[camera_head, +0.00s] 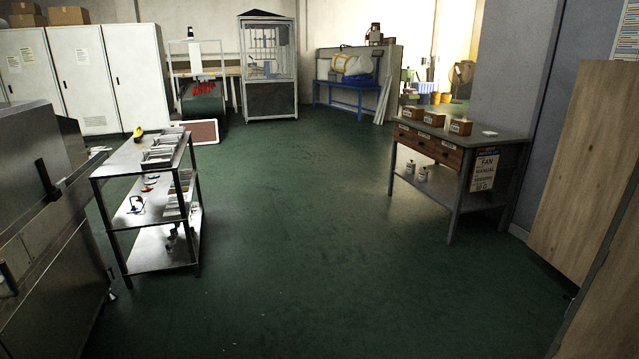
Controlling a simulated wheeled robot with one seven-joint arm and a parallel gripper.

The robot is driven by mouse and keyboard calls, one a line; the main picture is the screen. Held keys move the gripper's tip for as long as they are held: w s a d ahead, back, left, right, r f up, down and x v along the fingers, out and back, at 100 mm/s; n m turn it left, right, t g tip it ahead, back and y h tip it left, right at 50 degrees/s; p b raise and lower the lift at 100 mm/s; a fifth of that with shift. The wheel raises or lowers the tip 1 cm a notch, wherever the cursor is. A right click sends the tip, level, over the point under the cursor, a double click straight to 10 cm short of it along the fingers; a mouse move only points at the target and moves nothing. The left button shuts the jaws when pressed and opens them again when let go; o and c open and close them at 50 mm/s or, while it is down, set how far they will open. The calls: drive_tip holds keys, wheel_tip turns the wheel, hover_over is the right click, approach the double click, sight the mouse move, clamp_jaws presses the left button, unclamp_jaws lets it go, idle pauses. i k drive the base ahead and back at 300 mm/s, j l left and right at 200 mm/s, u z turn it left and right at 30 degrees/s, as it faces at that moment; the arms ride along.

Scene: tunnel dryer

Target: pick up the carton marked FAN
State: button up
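Three small brown cartons stand in a row on the top of a grey workbench at the right: a left one (412,112), a middle one (434,118) and a right one (460,126). Each seems to have a pale label on its front, too small to read, so I cannot tell which is marked FAN. A white placard (484,171) on the bench's right end has a large word that reads FAN. My gripper is not in view.
The workbench (511,141) has drawers and a lower shelf with two white containers. A metal shelf cart (150,246) stands at the left beside a steel machine (40,200). Wooden panels (585,165) stand at the right. The green floor (310,220) between is clear.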

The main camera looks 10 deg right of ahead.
sight(462, 128)
drive_tip(key=i+z, duration=0.1)
drive_tip(key=i, duration=1.85)
drive_tip(key=i+z, duration=0.15)
drive_tip(key=i, duration=0.8)
drive_tip(key=i+j, duration=0.2)
drive_tip(key=i, duration=0.75)
drive_tip(key=i+z, duration=0.3)
drive_tip(key=i, duration=0.25)
drive_tip(key=i+z, duration=0.25)
drive_tip(key=i, duration=0.3)
drive_tip(key=i+j+z, duration=0.3)
drive_tip(key=i, duration=0.2)
drive_tip(key=l, duration=0.1)
